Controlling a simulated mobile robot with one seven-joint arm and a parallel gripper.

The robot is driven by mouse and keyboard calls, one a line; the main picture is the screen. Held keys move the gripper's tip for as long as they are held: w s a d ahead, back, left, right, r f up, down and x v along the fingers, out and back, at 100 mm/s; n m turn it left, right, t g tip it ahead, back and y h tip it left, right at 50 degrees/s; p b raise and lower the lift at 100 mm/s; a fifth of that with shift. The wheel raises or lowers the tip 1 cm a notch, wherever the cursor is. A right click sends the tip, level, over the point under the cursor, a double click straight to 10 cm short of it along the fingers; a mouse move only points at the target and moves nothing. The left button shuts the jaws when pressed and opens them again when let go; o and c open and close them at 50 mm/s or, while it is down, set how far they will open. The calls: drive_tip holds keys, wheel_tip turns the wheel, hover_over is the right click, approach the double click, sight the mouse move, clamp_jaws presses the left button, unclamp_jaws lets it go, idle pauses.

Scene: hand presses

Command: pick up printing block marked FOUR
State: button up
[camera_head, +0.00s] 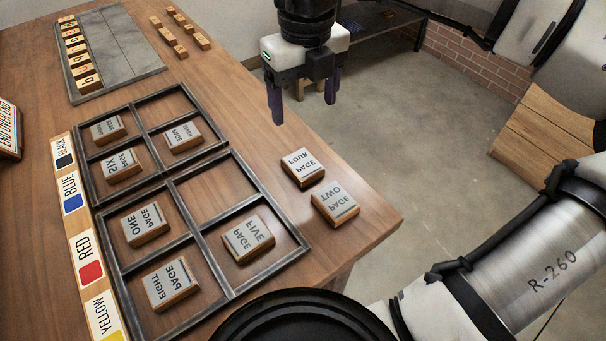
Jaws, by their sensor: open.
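The printing block marked FOUR (303,167) lies on the wooden table to the right of the metal frames, near the table's right edge. Its metal face is up and its lettering reads mirrored, "PAGE FOUR". My gripper (304,108) hangs above and beyond the block, fingers pointing down. The block is fully visible and apart from the gripper.
The block marked TWO (336,204) lies close in front of the FOUR block. Metal frames (228,153) hold several other page blocks. A colour strip (90,250) runs along their left. A tray (118,58) and small letter blocks (180,52) are at the back.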

sight(305, 165)
drive_tip(key=shift+n, duration=0.4)
drive_tip(key=f, duration=1.4)
drive_tip(key=shift+s+f, duration=0.2)
drive_tip(key=shift+s, duration=0.1)
drive_tip(key=shift+c, duration=0.3)
drive_tip(key=c, duration=1)
drive_tip(key=shift+c, duration=0.2)
drive_tip(key=shift+r, duration=0.15)
